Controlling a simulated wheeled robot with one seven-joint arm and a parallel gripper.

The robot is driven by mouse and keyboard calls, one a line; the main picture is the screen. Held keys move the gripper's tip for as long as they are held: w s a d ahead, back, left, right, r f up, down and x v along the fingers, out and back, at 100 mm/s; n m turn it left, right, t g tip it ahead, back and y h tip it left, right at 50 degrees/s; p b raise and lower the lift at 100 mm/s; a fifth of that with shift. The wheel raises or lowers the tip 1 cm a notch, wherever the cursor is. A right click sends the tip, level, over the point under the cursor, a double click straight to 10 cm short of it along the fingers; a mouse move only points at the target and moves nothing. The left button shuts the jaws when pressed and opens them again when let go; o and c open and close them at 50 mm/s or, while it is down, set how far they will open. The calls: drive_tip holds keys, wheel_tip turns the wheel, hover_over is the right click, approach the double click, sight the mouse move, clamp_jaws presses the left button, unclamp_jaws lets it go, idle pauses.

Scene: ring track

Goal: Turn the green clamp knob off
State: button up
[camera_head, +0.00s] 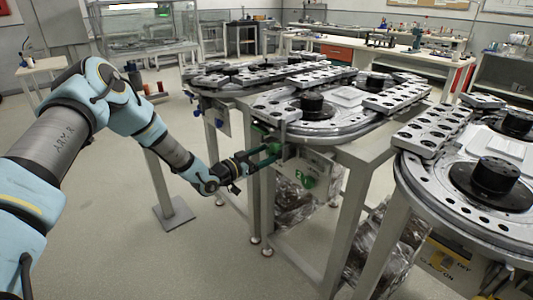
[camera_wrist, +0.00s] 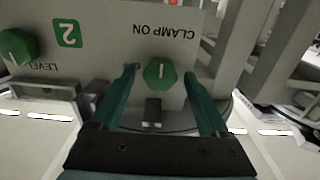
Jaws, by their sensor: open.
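The green clamp knob (camera_wrist: 160,73) sits on a pale panel (camera_wrist: 110,48), under upside-down lettering reading "CLAMP ON". A white line on the knob runs up and down in the wrist view. My gripper (camera_wrist: 157,80) is open, with one green finger on each side of the knob. Gaps show between the fingers and the knob, more clearly on the left. Part of the lettering beside the knob is hidden by the left finger. In the head view my gripper (camera_head: 266,156) reaches the panel under the middle ring track, and the clamp knob is hard to make out there.
A second green knob (camera_wrist: 18,46), labelled "LEVEL", is at the left of the panel beside a green "2" sign (camera_wrist: 67,33). The middle ring track (camera_head: 325,127) stands above the panel on grey legs. Another track (camera_head: 478,185) is at the right. Open floor (camera_head: 160,260) lies in front.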

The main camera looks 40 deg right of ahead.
drive_tip(key=shift+c, duration=0.3)
clamp_jaws()
idle(0.4)
